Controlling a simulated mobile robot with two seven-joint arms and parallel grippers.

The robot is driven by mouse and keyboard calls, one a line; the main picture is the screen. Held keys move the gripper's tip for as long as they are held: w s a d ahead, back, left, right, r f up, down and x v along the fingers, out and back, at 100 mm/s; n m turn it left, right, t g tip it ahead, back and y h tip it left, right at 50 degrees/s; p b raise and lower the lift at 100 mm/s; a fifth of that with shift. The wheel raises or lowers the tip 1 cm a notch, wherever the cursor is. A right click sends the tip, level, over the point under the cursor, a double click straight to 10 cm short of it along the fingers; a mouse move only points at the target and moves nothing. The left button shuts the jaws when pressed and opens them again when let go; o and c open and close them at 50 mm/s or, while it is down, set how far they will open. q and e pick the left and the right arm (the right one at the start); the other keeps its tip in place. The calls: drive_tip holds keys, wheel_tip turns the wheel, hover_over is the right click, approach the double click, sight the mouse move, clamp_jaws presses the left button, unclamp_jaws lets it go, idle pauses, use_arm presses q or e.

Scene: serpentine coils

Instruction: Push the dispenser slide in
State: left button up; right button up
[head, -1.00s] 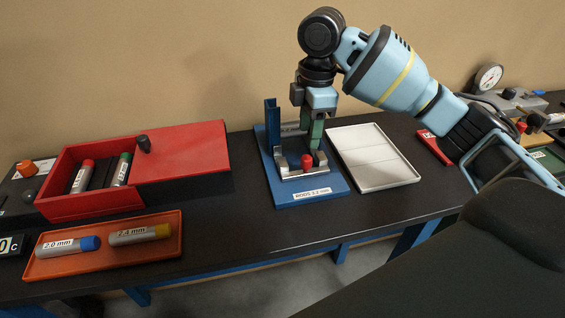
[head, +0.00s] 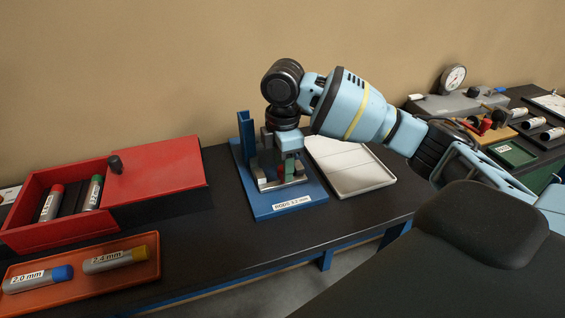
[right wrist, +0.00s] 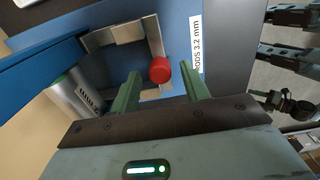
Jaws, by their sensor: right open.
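The dispenser has a blue base (head: 262,206) with a "RODS 3.2 mm" label and a blue upright, standing on the dark bench. Its metal slide frame (right wrist: 122,33) and round red knob (right wrist: 160,69) show in the right wrist view. My right gripper (right wrist: 161,84) is open and points down at the dispenser, its two green fingers on either side of the knob near the tips. I cannot tell whether they touch it. In the head view the right gripper (head: 280,172) largely covers the slide and the knob. My left gripper is not in view.
A white tray (head: 362,187) lies close right of the dispenser. A red box (head: 60,237) with a sliding lid and rods stands left. An orange tray (head: 85,284) holds two labelled cylinders. A dial gauge device (head: 453,103) stands back right. Bench front before the dispenser is clear.

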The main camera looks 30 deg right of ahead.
drive_tip(key=shift+f, duration=0.15)
clamp_jaws()
drive_tip(key=shift+w, duration=0.1)
drive_tip(key=w, duration=0.2)
drive_tip(key=w+d, duration=0.1)
drive_tip(key=w, duration=0.1)
drive_tip(key=shift+w+b, duration=0.25)
drive_tip(key=shift+b, duration=0.15)
drive_tip(key=shift+d, duration=0.1)
